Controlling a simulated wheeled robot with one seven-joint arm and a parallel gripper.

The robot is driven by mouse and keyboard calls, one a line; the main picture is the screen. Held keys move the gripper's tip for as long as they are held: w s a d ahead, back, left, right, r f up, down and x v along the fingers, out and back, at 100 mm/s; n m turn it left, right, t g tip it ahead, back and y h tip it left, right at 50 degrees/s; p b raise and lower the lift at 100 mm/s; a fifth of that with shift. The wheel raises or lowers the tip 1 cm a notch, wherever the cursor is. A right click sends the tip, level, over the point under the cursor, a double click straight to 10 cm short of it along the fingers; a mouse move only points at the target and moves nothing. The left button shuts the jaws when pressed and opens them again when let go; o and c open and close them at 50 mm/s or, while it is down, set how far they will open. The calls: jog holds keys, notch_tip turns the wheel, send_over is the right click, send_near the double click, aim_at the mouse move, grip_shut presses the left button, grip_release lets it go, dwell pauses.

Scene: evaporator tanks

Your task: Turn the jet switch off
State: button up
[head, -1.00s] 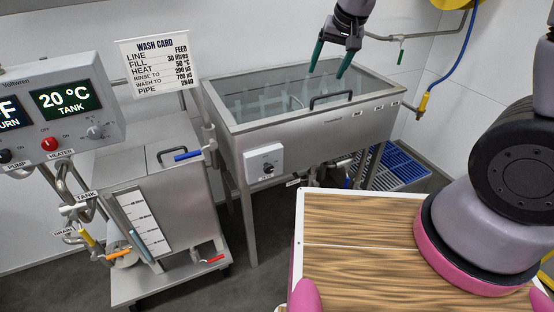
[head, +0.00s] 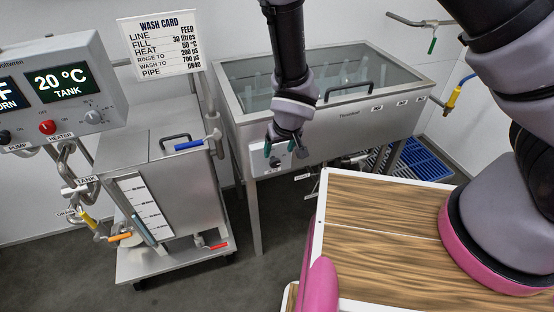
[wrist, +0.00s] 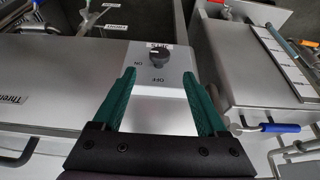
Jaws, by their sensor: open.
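The jet switch is a dark round knob (wrist: 158,56) on a pale switch box (wrist: 165,78) with ON and OFF lettering, upside down in the wrist view. I cannot tell which word the knob points at. In the head view the box (head: 257,163) is on the front of the steel basin, partly hidden behind my gripper (head: 279,148). My gripper, with green fingers, is open and empty. In the wrist view the fingers of my gripper (wrist: 159,74) frame the box on both sides, with the knob beyond and between their tips. I see no contact with the knob.
The glass-lidded basin (head: 345,120) stands behind the switch box. A steel tank cart (head: 170,195) with a blue-handled lever (head: 189,145) is close on the left. A wooden-topped surface (head: 375,235) lies in front at right. Open floor shows between cart and basin.

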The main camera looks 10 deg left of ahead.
aim_at(276, 160)
jog(key=x, duration=0.8)
jog(key=shift+f, duration=0.25)
grip_shut()
